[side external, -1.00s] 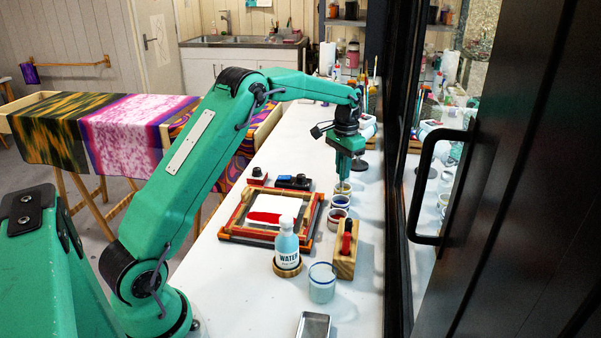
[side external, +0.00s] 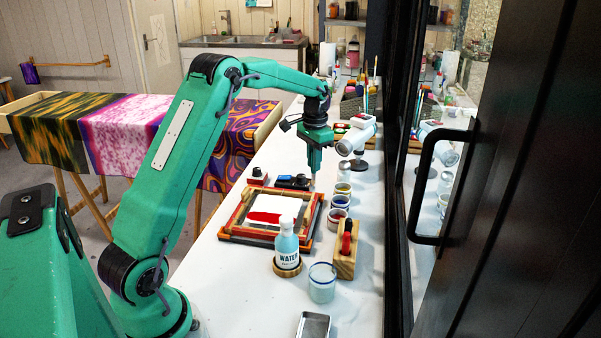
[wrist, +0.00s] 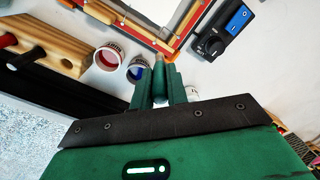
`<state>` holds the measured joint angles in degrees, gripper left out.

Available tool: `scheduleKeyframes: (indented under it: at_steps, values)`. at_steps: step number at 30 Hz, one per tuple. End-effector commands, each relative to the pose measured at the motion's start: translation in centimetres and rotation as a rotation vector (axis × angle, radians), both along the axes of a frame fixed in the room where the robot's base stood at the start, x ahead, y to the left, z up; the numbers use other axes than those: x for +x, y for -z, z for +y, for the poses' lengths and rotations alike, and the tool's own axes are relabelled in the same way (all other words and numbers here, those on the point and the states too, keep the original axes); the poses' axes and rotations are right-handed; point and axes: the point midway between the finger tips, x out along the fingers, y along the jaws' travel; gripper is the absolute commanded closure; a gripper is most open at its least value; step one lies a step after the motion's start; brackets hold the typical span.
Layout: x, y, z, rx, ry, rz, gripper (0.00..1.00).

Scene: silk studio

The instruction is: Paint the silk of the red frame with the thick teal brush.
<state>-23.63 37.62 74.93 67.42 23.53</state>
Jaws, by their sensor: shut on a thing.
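The red frame (side external: 231,226) lies flat on the table, with its white silk (side external: 281,204) bearing a red painted patch across the front part. A corner of it shows at the top of the wrist view (wrist: 148,50). My gripper (side external: 314,168) is above the table, behind and to the right of the frame. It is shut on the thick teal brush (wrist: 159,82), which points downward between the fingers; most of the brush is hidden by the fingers. The gripper is apart from the silk.
Paint jars (side external: 340,202) stand in a row right of the frame. The wooden brush holder (side external: 345,265), water bottle (side external: 286,244) and glass jar (side external: 322,284) are nearer the front. A black-and-blue device (wrist: 213,42) lies behind the frame. A white dryer (side external: 357,137) stands right of the gripper.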

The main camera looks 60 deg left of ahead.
Motion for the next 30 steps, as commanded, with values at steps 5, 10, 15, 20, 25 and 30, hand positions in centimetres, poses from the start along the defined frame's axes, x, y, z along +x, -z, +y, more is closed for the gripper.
scheduleKeyframes:
  at_steps: [5, 10, 15, 20, 25, 30]
  values:
    - [-4.7, 0.0, 4.0, 0.000, -0.007, 0.000, 0.99]
    - [-9.0, 0.1, 6.7, 0.000, -0.005, 0.000, 0.99]
    - [-12.0, 0.3, 8.1, 0.000, -0.003, 0.000, 0.99]
    - [-13.1, 0.4, 8.5, 0.000, 0.000, 0.001, 0.99]
    - [-13.2, 0.4, 8.6, 0.000, 0.001, 0.000, 0.99]
    - [-13.2, 0.5, 8.6, 0.000, 0.001, 0.000, 0.99]
